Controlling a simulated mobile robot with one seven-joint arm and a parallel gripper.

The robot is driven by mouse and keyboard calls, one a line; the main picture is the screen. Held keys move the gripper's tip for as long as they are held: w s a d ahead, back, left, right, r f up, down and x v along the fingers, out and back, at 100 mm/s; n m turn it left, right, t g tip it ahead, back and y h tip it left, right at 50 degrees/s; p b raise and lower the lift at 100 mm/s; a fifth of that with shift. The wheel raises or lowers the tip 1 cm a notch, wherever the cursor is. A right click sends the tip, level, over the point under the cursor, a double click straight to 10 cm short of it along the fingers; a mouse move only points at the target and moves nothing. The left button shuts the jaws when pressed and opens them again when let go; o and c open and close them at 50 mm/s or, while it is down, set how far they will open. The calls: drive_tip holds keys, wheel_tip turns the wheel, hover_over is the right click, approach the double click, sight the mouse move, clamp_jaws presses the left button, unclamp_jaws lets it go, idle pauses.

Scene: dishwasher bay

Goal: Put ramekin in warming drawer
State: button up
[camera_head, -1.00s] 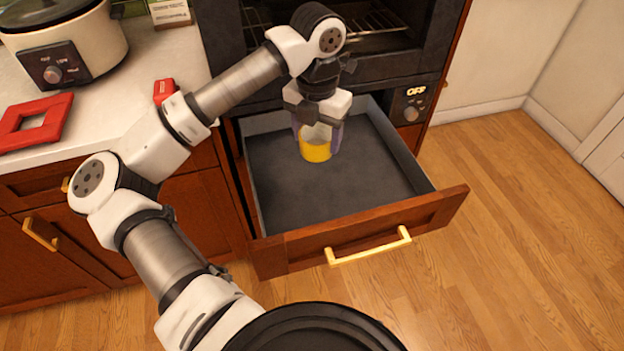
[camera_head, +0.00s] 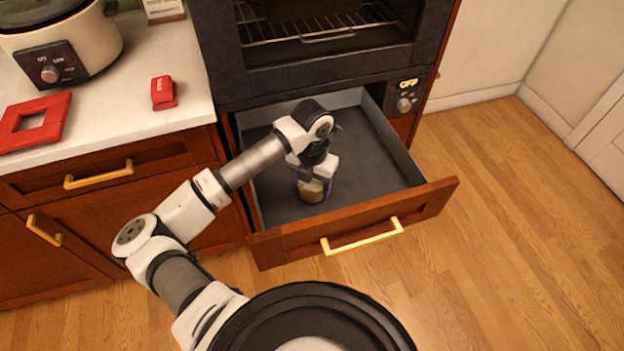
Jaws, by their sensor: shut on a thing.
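The yellow ramekin (camera_head: 311,193) is between the fingers of my gripper (camera_head: 313,188), which is shut on it. My gripper points down inside the open warming drawer (camera_head: 385,175), left of its middle and towards its front. The ramekin is low, near the dark drawer floor. I cannot tell whether it touches the floor. My gripper hides the ramekin's upper part. The drawer is pulled out below the oven, with a wooden front and a gold handle (camera_head: 362,236).
The oven (camera_head: 320,60) with a wire rack is above the drawer. The counter at left holds a white cooker (camera_head: 95,45), a red frame-shaped thing (camera_head: 35,121) and a small red box (camera_head: 163,93). The drawer's right side is clear, and wooden floor lies to the right.

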drive_tip(key=shift+f, duration=0.15)
drive_tip(key=o, duration=1.1)
wheel_tip(320, 180, up, 12)
drive_tip(key=shift+r+b, duration=0.15)
drive_tip(key=shift+b, duration=0.9)
